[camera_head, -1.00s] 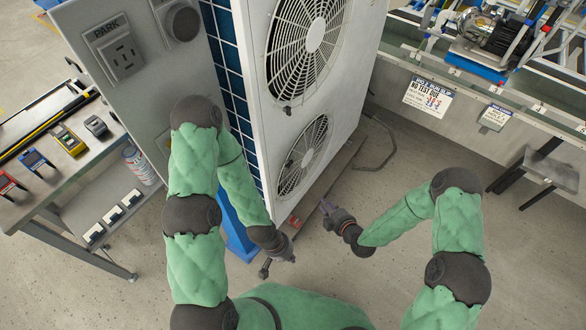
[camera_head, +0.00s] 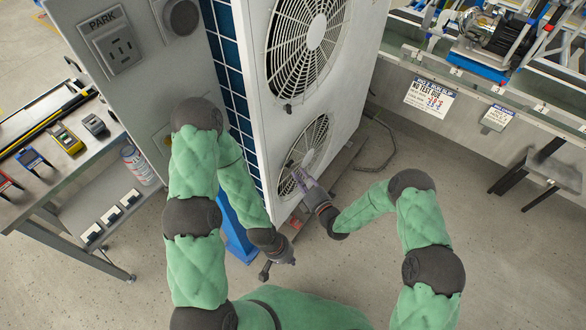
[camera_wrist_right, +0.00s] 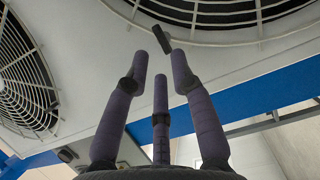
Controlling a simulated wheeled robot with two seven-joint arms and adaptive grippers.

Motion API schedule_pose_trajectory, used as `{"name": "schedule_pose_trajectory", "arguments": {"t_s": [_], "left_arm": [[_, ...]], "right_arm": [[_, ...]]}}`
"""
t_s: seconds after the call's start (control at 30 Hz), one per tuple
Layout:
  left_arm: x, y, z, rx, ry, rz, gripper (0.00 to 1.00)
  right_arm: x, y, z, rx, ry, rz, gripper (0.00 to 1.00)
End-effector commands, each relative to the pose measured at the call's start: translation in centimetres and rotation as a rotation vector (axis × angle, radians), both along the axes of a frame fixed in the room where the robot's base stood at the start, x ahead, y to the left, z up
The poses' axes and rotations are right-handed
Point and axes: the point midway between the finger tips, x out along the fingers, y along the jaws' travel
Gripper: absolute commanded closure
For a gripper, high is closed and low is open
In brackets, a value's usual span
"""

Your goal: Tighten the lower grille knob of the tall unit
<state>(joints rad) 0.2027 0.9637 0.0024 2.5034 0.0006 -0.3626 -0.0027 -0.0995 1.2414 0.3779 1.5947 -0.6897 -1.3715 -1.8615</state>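The tall unit (camera_head: 330,110) is a white cabinet with two round fan grilles, one above the other. My right gripper (camera_head: 300,177) is at the lower-left part of the lower grille (camera_head: 312,145). In the right wrist view, its three purple-grey fingers (camera_wrist_right: 160,72) are spread and empty. A small dark knob (camera_wrist_right: 161,39) stands just beyond the fingertips, by the grille rim; no grip on it shows. In the head view my right gripper seems to hide this knob. The upper grille's knob (camera_head: 287,108) shows at its lower rim. My left gripper (camera_head: 288,258) hangs low, left of my right one; its fingers are unclear.
A grey panel marked PARK (camera_head: 130,80) stands left of the unit. A bench (camera_head: 60,165) with several small meters is at the far left. A grey bench with notices (camera_head: 470,110) is at the right. The floor between is mostly clear.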

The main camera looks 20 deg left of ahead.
Motion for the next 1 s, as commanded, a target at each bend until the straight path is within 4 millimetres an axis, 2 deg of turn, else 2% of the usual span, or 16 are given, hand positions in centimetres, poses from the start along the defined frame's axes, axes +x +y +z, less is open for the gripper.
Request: {"name": "schedule_pose_trajectory", "arguments": {"t_s": [0.1, 0.3, 0.73, 0.8, 0.83, 1.0], "left_arm": [[0.0, 0.0, -0.6, 0.000, 0.000, 0.000, 1.00], [0.0, 0.0, -1.1, 0.000, 0.000, 0.000, 1.00], [0.0, 0.0, -1.2, 0.000, 0.000, 0.000, 1.00], [0.0, 0.0, -1.2, 0.000, 0.000, 0.000, 1.00], [0.0, 0.0, -1.2, 0.000, 0.000, 0.000, 1.00], [0.0, 0.0, -1.2, 0.000, 0.000, 0.000, 1.00]], "right_arm": [[1.4, 1.6, -0.2, 0.000, -0.001, 0.002, 0.75], [3.0, 3.3, -0.1, 0.000, 0.000, 0.001, 0.75], [3.5, 3.8, 0.0, 0.001, 0.002, -0.001, 0.75], [3.5, 3.8, 0.0, 0.001, 0.002, -0.001, 0.95], [3.5, 3.8, 0.0, 0.001, 0.002, -0.001, 1.00], [3.5, 3.8, 0.0, 0.000, 0.003, -0.001, 1.00]]}}
